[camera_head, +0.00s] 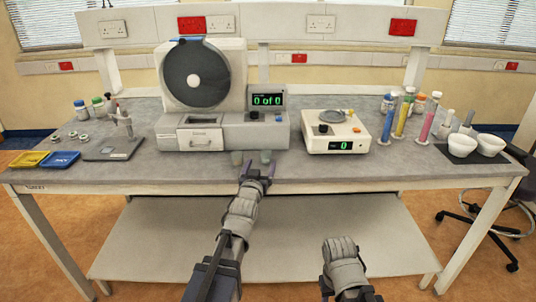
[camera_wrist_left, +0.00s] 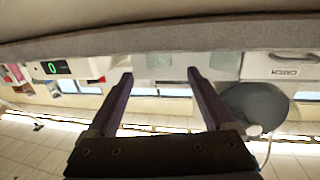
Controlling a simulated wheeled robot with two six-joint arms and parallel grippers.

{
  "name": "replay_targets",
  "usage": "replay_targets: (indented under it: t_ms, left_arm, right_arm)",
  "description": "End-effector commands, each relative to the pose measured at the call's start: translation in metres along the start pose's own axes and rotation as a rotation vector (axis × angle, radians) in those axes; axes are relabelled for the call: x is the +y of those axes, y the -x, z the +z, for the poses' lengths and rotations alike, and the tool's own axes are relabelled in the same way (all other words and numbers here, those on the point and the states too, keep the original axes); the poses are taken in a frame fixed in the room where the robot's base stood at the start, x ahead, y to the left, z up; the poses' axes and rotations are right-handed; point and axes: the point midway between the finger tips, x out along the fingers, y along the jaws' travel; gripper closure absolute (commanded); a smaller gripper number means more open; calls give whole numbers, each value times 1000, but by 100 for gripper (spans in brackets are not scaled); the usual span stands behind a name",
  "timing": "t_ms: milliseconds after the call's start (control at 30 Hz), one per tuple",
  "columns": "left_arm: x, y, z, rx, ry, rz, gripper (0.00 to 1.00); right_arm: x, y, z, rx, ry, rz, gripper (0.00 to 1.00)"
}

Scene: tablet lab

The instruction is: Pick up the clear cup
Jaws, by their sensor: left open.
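Two small translucent grey-green cups stand at the bench's front edge before the counting machine: a left cup (camera_head: 237,158) and a right cup (camera_head: 266,156). I cannot tell which one the task means. My left gripper (camera_head: 257,171) is open and empty, just in front of the cups and nearer the right one. In the left wrist view, which is upside down, one cup (camera_wrist_left: 152,61) shows between and beyond the open fingers (camera_wrist_left: 160,74). The other cup (camera_wrist_left: 225,65) is outside them, to the right. My right arm shows low in the head view, but its fingers do not.
The counting machine (camera_head: 222,132) stands close behind the cups. A balance (camera_head: 335,134) is to its right. Coloured tubes (camera_head: 408,115) and white bowls (camera_head: 462,145) stand farther right. Yellow (camera_head: 29,159) and blue (camera_head: 60,160) trays lie far left.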

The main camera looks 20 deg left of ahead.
Motion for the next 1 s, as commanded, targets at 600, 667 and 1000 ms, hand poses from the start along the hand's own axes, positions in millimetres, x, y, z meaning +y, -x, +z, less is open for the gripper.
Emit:
replay_targets:
  t_ms: [600,667,1000]
  left_arm:
    - [0,-27,0,2,-1,-1,14]
    - [0,-27,1,2,-1,-1,14]
    - [2,-67,5,2,1,0,14]
  right_arm:
    - [0,-2,0,0,0,0,50]
    - [0,-2,0,0,0,0,50]
    - [-1,-9,0,0,0,0,50]
